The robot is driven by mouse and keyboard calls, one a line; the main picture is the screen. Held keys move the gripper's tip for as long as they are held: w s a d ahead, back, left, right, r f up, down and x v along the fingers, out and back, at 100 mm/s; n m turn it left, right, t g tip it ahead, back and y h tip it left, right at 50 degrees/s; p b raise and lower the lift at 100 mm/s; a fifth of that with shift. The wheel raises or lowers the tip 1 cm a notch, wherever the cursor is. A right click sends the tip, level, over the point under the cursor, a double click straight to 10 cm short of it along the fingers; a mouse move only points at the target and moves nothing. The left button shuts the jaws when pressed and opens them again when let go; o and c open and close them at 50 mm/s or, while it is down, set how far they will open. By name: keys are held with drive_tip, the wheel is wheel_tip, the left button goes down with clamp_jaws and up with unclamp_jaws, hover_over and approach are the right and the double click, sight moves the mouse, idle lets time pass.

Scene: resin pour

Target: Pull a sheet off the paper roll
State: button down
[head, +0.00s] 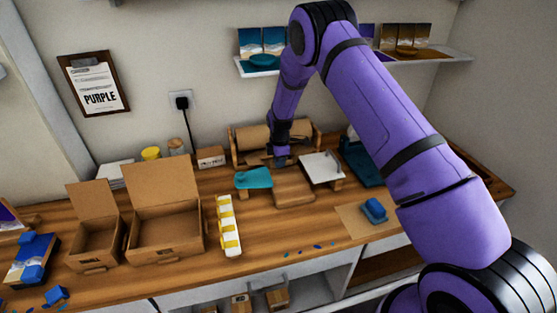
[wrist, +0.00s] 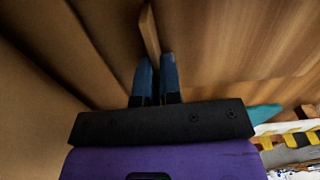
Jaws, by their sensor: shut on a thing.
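The brown paper roll (head: 258,137) lies in a wooden holder at the back of the bench, against the wall. My gripper (head: 281,160) is down at the front of the roll, and its fingers are small and partly unclear in the head view. In the wrist view, brown paper (wrist: 35,85) fills the left side. The blue fingers (wrist: 157,62) are close together, with a thin tan edge running up from between them. They are shut on what looks like the paper's edge. A brown flat piece (head: 293,190) lies on the bench in front of the roll.
A teal piece on a stand (head: 253,178) and a white panel on a stand (head: 321,167) flank the area before the roll. Open cardboard boxes (head: 165,240) and a white-yellow strip (head: 229,226) stand left. A blue object (head: 374,210) lies right. The front middle is mostly clear.

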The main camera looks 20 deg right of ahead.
sight(292, 197)
drive_tip(key=s, duration=1.6)
drive_tip(key=c, duration=1.3)
unclamp_jaws()
drive_tip(key=shift+s, duration=0.1)
drive_tip(key=shift+r, duration=0.1)
drive_tip(key=shift+r, duration=0.35)
wheel_tip(292, 197, up, 10)
drive_tip(key=shift+f, duration=0.1)
